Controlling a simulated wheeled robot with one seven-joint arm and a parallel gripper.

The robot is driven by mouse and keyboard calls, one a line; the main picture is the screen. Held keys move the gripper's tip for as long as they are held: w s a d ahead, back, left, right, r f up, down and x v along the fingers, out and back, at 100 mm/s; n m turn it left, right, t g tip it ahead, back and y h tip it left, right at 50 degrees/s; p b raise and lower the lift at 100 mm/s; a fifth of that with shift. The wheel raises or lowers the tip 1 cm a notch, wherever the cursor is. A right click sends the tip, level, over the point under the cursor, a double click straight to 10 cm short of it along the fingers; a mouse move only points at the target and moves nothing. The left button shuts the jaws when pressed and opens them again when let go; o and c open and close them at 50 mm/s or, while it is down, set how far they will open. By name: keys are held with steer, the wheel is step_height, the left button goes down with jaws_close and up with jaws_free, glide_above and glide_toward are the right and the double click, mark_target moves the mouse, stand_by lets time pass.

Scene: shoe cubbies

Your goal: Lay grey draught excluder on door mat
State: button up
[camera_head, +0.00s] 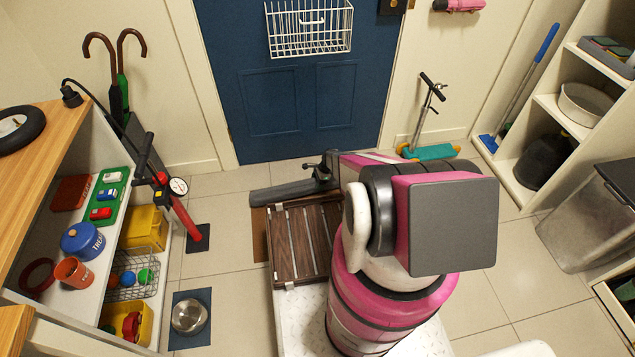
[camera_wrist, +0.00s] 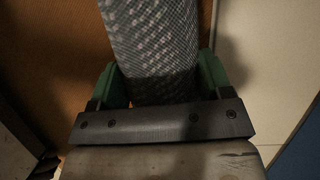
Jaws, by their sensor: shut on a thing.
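The grey draught excluder (camera_head: 282,191) is a long grey roll lying roughly crosswise in front of the blue door in the head view. My gripper (camera_head: 322,176) is at its right part. In the wrist view the excluder (camera_wrist: 155,35) shows as a speckled grey weave between the green fingers of my gripper (camera_wrist: 163,85), which is shut on it. The brown door mat (camera_head: 260,236) shows below the excluder, left of the wooden slatted tray. The mat (camera_wrist: 50,45) also fills the left of the wrist view. Whether the excluder touches the mat is unclear. My arm and the tray hide much of the mat.
The slatted tray (camera_head: 305,240) is on my base. The blue door (camera_head: 290,100) stands behind. A red floor pump (camera_head: 178,205) and a steel bowl (camera_head: 188,316) are at left; a scooter (camera_head: 428,145) is at right. Tiles left of the mat are clear.

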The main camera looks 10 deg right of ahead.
steer(key=shift+f, duration=0.45)
stand_by(0.3)
steer(key=o, duration=1.6)
steer(key=v, duration=1.1)
steer(key=shift+a, duration=0.1)
steer(key=s+a+r+n+h, duration=0.1)
steer(key=s+r+n, duration=0.4)
steer(key=r, duration=0.8)
steer(key=s+a+r+n+h, duration=0.1)
steer(key=s+r+n, duration=0.5)
steer(key=r, duration=0.8)
steer(key=s+a+r+n+h, duration=0.2)
steer(key=s+r+n, duration=0.3)
steer(key=s+r, duration=0.5)
steer(key=shift+s+r+n+h, duration=0.15)
steer(key=shift+s+r+n, duration=0.05)
steer(key=shift+r, duration=0.65)
steer(key=shift+s+r+n+h, duration=0.15)
steer(key=shift+s+r+n, duration=0.05)
steer(key=shift+r, duration=0.65)
